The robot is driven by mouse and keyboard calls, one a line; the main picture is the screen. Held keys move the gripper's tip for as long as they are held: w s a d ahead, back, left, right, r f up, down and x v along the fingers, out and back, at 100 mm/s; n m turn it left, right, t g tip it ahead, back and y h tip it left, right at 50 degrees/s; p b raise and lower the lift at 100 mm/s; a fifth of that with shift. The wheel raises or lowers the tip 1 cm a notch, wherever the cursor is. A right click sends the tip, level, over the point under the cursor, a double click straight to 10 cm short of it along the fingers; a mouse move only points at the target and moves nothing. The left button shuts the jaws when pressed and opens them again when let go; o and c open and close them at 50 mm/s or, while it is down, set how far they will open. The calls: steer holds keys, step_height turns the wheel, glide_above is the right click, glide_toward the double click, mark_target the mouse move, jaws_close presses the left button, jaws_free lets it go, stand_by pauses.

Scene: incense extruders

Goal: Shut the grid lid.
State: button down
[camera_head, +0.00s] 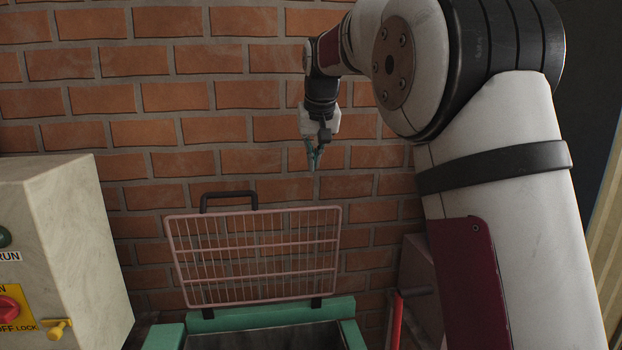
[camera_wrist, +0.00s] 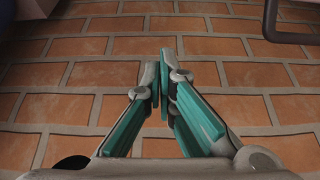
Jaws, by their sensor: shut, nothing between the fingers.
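The grid lid (camera_head: 253,257) is a pinkish wire grid in a frame, standing raised and nearly upright at the back of a green-rimmed box (camera_head: 255,318). A dark handle (camera_head: 229,196) sticks up from its top edge, left of the middle. My gripper (camera_head: 314,164) is above the lid's top right part, pointing down, apart from it in the picture. In the wrist view my gripper (camera_wrist: 162,92) has its teal fingers together with nothing between them. A dark bar, seemingly the handle (camera_wrist: 283,30), shows at the top right there. The box's inside is mostly cut off below.
A brick wall (camera_head: 150,95) stands close behind the lid. A grey housing (camera_head: 421,275) and red bar (camera_head: 396,322) are at right.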

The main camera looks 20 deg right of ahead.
step_height(320, 180, down, 9)
steer(key=p, duration=0.3)
stand_by(0.4)
steer(key=shift+a, duration=0.1)
